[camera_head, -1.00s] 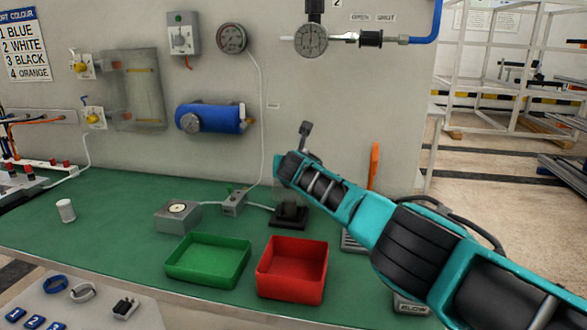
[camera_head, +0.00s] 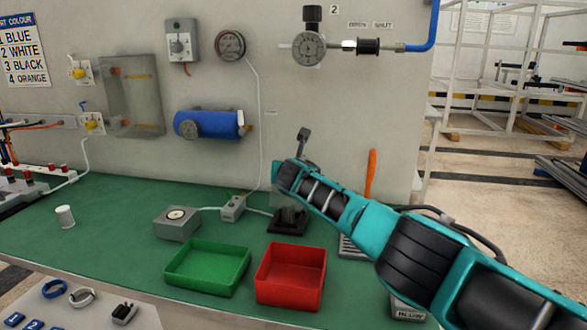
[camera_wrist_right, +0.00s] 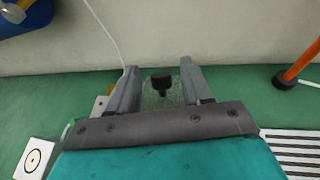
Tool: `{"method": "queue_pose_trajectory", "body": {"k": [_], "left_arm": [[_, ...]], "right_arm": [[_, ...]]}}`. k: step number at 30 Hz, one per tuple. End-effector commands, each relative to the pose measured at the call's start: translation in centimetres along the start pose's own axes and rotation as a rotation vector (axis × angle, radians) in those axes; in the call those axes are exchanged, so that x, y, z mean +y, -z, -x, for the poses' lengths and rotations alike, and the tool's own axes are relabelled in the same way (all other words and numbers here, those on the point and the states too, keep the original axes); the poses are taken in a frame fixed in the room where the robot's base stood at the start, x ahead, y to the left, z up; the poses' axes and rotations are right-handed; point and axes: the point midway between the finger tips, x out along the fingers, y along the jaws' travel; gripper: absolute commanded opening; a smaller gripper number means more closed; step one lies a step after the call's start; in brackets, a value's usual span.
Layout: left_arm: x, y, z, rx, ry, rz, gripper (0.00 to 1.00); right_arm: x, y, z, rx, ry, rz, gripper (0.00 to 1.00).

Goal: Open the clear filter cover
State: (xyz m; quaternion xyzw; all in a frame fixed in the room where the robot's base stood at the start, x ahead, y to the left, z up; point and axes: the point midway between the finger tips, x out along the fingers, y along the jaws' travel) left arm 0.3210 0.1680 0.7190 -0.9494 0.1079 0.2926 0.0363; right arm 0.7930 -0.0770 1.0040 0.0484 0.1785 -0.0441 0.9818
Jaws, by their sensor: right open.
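A clear, see-through cover (camera_head: 132,95) with a grey tint is on the wall at the left in the head view; it looks shut. My right gripper (camera_wrist_right: 159,68) is open in the wrist view, a finger on each side of a small clear piece (camera_wrist_right: 160,99) with a black knob (camera_wrist_right: 161,82). I cannot tell whether the fingers touch it. In the head view my right arm hides much of this spot, above a black base (camera_head: 287,224) on the bench. I cannot tell which clear part is the filter cover. My left gripper is out of view.
A green tray (camera_head: 207,292) and a red tray (camera_head: 289,301) stand in front of the black base. A grey box with a round dial (camera_head: 177,223) is to its left. An orange-handled tool (camera_head: 371,174) stands to its right.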

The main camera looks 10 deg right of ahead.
Motion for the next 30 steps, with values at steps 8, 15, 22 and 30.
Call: {"method": "queue_pose_trajectory", "body": {"k": [8, 15, 22, 30], "left_arm": [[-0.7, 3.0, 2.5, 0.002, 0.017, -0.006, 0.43], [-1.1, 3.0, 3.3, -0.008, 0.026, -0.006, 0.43], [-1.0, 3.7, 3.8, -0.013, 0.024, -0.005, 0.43], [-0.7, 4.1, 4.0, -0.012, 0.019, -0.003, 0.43]], "right_arm": [[0.0, -0.6, 2.1, 0.001, -0.002, 0.001, 0.49], [0.0, -0.1, 3.8, 0.0, -0.002, 0.0, 0.49], [-0.1, -0.1, 5.9, -0.001, -0.002, 0.0, 0.49], [-0.1, 0.0, 8.9, -0.002, -0.002, 0.0, 0.49]]}}
